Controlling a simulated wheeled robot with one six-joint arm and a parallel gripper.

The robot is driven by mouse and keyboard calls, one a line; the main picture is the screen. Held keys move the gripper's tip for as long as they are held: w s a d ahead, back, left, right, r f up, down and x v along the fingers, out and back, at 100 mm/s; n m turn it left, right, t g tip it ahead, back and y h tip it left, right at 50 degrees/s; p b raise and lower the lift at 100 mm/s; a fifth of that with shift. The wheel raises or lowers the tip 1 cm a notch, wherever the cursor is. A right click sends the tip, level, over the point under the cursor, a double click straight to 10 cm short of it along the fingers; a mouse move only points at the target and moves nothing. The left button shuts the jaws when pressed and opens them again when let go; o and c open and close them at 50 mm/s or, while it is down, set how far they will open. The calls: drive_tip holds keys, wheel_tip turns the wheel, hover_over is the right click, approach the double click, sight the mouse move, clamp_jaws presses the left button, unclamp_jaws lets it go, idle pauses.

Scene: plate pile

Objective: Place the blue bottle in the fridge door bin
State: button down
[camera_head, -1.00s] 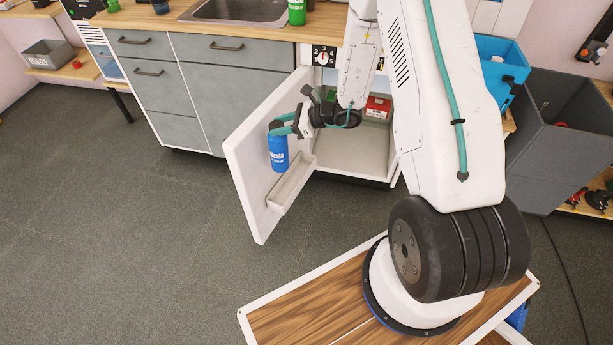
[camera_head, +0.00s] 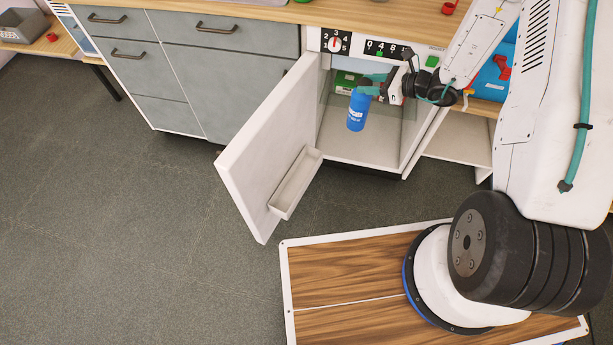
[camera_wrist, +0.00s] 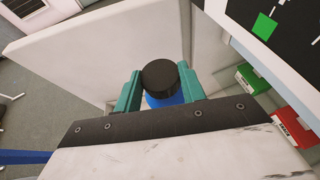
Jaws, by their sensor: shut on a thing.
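The blue bottle (camera_head: 356,111) hangs upright in my gripper (camera_head: 372,86), in front of the open fridge. In the wrist view the bottle's black cap and a bit of its blue body (camera_wrist: 162,84) show between the teal fingers of my gripper (camera_wrist: 160,90), which are shut on it. The fridge door (camera_head: 262,150) stands open to the left. The door bin (camera_head: 296,184) is a pale, shallow tray low on the door's inner face and looks empty. The bottle is up and to the right of the bin, apart from it.
Inside the fridge (camera_head: 362,150) are a green box (camera_head: 346,82) and a red box, which shows in the wrist view (camera_wrist: 291,128). Grey drawers (camera_head: 215,75) stand left of the fridge. Floor in front of the door is clear.

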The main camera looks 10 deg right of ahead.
sight(364, 114)
drive_tip(key=s+f, duration=0.1)
drive_tip(key=f, duration=0.1)
drive_tip(key=s+a+f+n+g, duration=0.1)
drive_tip(key=f, duration=0.2)
drive_tip(key=s+f+g+y, duration=0.1)
drive_tip(key=s+f, duration=0.1)
drive_tip(key=f, duration=0.1)
drive_tip(key=shift+s+a+n, duration=0.1)
drive_tip(key=shift+a+n, duration=0.05)
drive_tip(key=shift+n, duration=0.25)
drive_tip(key=s+a+f+n+g+y, duration=0.1)
drive_tip(key=s+a+f+n+g, duration=0.2)
drive_tip(key=s+f, duration=0.5)
drive_tip(key=w+a, duration=0.4)
drive_tip(key=a, duration=1.3)
wheel_tip(364, 114, down, 8)
drive_tip(key=shift+w+r, duration=0.2)
drive_tip(key=shift+w, duration=0.05)
drive_tip(key=shift+a+f, duration=0.1)
drive_tip(key=c, duration=0.8)
unclamp_jaws()
drive_tip(key=shift+c, duration=0.2)
drive_tip(key=v, duration=1.2)
drive_tip(key=shift+s, duration=0.2)
